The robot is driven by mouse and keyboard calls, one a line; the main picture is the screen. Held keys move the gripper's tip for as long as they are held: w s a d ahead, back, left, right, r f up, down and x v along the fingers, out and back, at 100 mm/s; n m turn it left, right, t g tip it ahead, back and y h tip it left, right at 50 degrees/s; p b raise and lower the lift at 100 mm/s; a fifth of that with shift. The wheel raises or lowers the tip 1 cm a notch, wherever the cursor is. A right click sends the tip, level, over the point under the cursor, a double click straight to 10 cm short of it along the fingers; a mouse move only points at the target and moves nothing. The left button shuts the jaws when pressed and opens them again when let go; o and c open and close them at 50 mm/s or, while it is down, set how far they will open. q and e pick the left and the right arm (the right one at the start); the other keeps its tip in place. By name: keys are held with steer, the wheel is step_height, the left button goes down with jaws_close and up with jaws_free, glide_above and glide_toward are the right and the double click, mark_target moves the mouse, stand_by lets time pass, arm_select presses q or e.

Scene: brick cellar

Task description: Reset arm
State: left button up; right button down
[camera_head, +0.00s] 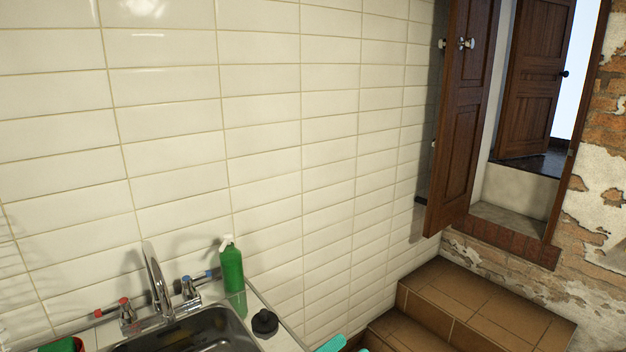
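Neither of my arms can be made out in the head view, and neither gripper shows. A small teal shape (331,343) is cut off by the bottom edge, right of the sink counter; I cannot tell what it is.
A metal sink (205,331) with a tap (157,283) is at the bottom left, against a white tiled wall (270,130). A green bottle (233,270) and a black round object (265,322) stand by it. Brown tiled steps (480,310) and an open wooden door (464,120) are at right.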

arm_select(q)
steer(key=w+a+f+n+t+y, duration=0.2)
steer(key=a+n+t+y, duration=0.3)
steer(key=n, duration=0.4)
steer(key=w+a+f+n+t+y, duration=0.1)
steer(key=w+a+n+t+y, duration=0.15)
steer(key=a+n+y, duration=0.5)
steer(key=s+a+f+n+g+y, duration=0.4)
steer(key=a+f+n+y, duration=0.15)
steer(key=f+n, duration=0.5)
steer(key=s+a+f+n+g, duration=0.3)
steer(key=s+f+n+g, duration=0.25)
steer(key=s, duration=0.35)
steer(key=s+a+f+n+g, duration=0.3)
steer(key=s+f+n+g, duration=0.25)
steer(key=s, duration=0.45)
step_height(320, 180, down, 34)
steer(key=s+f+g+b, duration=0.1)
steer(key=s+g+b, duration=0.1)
steer(key=b, duration=0.4)
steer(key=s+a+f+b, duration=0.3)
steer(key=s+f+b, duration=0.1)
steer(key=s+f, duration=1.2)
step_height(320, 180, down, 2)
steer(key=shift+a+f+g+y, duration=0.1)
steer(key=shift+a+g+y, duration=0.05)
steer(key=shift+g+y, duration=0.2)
